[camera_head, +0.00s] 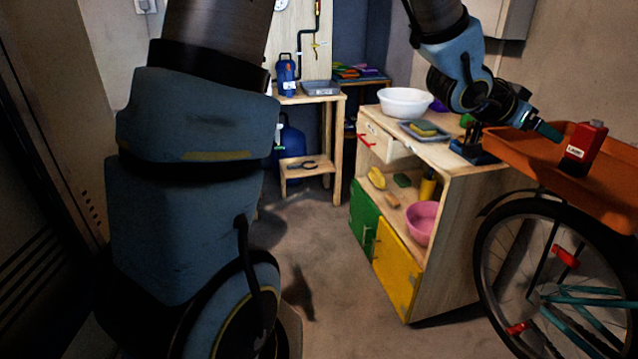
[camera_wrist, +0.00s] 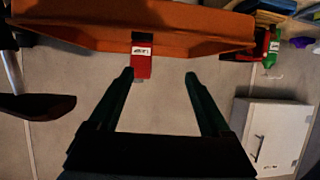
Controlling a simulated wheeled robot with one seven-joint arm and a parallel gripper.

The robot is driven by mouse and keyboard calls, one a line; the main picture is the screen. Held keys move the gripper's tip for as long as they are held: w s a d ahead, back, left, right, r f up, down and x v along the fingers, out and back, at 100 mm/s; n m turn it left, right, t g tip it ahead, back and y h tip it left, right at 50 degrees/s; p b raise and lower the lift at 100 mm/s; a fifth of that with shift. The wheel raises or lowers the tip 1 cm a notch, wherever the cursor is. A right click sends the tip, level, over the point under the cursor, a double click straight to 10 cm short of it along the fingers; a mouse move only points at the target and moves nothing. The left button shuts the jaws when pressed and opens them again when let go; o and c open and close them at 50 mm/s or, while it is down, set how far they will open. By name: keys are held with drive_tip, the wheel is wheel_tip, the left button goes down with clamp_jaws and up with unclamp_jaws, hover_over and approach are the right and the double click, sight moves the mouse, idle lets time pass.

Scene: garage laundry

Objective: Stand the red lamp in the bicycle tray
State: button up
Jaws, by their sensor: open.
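The red lamp (camera_head: 584,146), a boxy red body with a white label and a dark base, stands slightly tilted in the orange bicycle tray (camera_head: 508,150) in the head view. In the wrist view the lamp (camera_wrist: 141,66) shows at the edge of the orange tray (camera_wrist: 190,47). My gripper (camera_head: 552,131) is open and empty, just left of the lamp in the head view. In the wrist view the lamp lies beyond the fingertips (camera_wrist: 159,74), nearer the left finger and not clasped. Whether the base rests flat on the tray floor is not clear.
The tray sits above the bicycle wheel (camera_head: 556,277). A wooden cabinet (camera_head: 455,240) left of it bears a white bowl (camera_head: 405,102) and a grey tray with sponges (camera_head: 424,130). A pink bowl (camera_head: 421,222) is on its shelf. The floor (camera_head: 310,275) left of the cabinet is clear.

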drive_tip(key=w+a+f+n+t+y, duration=0.1)
drive_tip(key=w+a+f+n+y, duration=0.15)
drive_tip(key=a, duration=0.65)
drive_tip(key=w+a+f+n+y, duration=0.2)
drive_tip(key=w+a+f+y, duration=0.1)
drive_tip(key=a, duration=0.6)
drive_tip(key=w+a+f+n+t+y, duration=0.1)
drive_tip(key=w+a+f+n+y, duration=0.2)
drive_tip(key=a, duration=0.6)
drive_tip(key=s+a+f+n+g+y+p, duration=0.1)
drive_tip(key=s+a+n+g+y, duration=0.1)
drive_tip(key=s+a, duration=0.3)
drive_tip(key=s+a+f+n+g+y+p, duration=0.1)
drive_tip(key=s+a, duration=0.4)
drive_tip(key=a, duration=0.9)
drive_tip(key=shift+s+a+n+g+y, duration=0.15)
drive_tip(key=shift+n+g+y, duration=0.3)
drive_tip(key=shift+n+g, duration=0.65)
drive_tip(key=shift+f, duration=0.1)
